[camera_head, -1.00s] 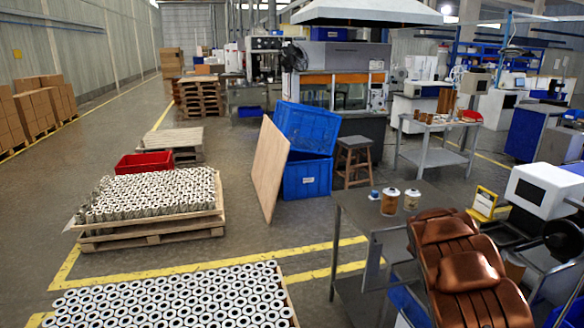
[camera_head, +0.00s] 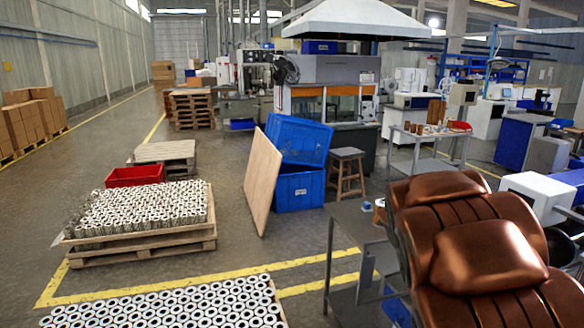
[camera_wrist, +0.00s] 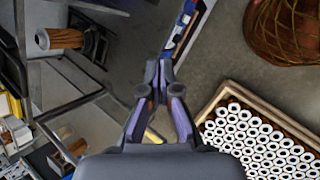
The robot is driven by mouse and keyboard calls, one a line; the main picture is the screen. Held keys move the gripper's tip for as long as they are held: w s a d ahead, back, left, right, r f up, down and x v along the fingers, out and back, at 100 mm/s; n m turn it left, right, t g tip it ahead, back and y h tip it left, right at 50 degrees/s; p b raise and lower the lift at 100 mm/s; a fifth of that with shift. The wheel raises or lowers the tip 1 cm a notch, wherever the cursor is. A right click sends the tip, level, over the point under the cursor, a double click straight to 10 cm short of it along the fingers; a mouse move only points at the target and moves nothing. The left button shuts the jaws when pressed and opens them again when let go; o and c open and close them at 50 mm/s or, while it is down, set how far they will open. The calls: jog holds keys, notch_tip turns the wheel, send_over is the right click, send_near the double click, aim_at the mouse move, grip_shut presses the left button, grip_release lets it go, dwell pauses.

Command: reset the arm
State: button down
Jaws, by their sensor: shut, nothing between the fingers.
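My gripper (camera_wrist: 158,85) shows in the wrist view with its two fingers together, shut and empty. It hangs in the air and touches nothing that I can see. My gripper cannot be made out in the head view. A brown cartridge with a white end (camera_wrist: 62,38) lies toward the upper left of the wrist view, apart from the fingers. White ring-ended filter cartridges (camera_wrist: 262,140) fill a wooden-edged crate at the lower right of that view. In the head view, cartridges stand in rows at the front (camera_head: 170,312) and on a pallet farther back (camera_head: 145,205).
A grey metal table (camera_head: 345,222) stands at the right, partly hidden by a large brown padded shape. Blue crates (camera_head: 300,187), a leaning wooden board (camera_head: 262,180) and a stool (camera_head: 346,170) stand beyond it. A red tray (camera_head: 136,176) is behind the pallet. The left aisle floor is open.

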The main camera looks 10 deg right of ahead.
jog(key=s+a+m+y, duration=0.6)
jog(key=s+a, duration=1.5)
jog(key=a, duration=0.4)
jog(key=shift+a+g, duration=0.25)
jog(key=shift+g, duration=0.05)
jog(key=shift+a+r, duration=0.1)
